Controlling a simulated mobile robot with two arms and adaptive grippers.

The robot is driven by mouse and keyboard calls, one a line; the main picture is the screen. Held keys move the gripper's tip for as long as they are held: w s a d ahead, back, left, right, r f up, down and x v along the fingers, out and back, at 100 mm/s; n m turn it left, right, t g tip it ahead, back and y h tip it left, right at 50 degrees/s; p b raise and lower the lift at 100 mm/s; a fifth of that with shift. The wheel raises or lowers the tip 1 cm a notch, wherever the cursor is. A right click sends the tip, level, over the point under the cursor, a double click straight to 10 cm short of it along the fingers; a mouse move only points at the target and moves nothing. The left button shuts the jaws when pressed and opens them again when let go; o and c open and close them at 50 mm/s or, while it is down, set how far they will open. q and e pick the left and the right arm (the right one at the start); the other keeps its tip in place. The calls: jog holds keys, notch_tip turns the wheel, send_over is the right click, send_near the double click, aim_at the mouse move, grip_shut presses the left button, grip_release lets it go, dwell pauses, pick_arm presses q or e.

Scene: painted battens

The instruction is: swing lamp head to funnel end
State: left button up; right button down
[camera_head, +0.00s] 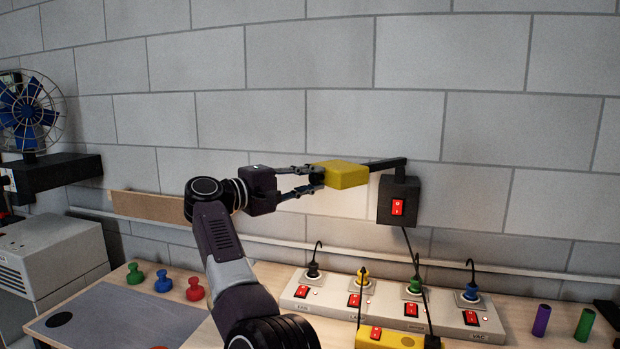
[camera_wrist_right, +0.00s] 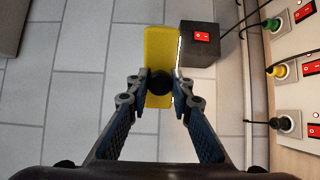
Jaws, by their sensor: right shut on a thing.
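The lamp head is a yellow block (camera_head: 345,173) on a short black arm (camera_head: 385,163) that comes from a black box (camera_head: 399,203) with a red switch, against the wall. My right gripper (camera_head: 315,178) is at the left end of the lamp head, shut on its dark round knob. In the right wrist view the yellow lamp head (camera_wrist_right: 159,42) lies ahead of the fingers, and the black knob (camera_wrist_right: 159,83) sits between the fingertips (camera_wrist_right: 159,88). A bright patch shows on the wall below the head. I see no funnel. My left gripper is not in view.
A bench below holds a row of switched sockets (camera_head: 385,306) with coloured plugs, a yellow box (camera_head: 390,338), green, blue and red knobs (camera_head: 162,280) and purple (camera_head: 541,320) and green cylinders (camera_head: 585,324). A blue fan (camera_head: 28,110) stands at left. A cable hangs from the lamp box.

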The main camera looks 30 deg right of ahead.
jog(key=shift+s+d, duration=0.15)
jog(key=c, duration=1.7)
grip_release()
jog(key=shift+d, duration=0.1)
jog(key=shift+c, duration=0.2)
jog(key=s+a, duration=0.1)
jog(key=a, duration=1.1)
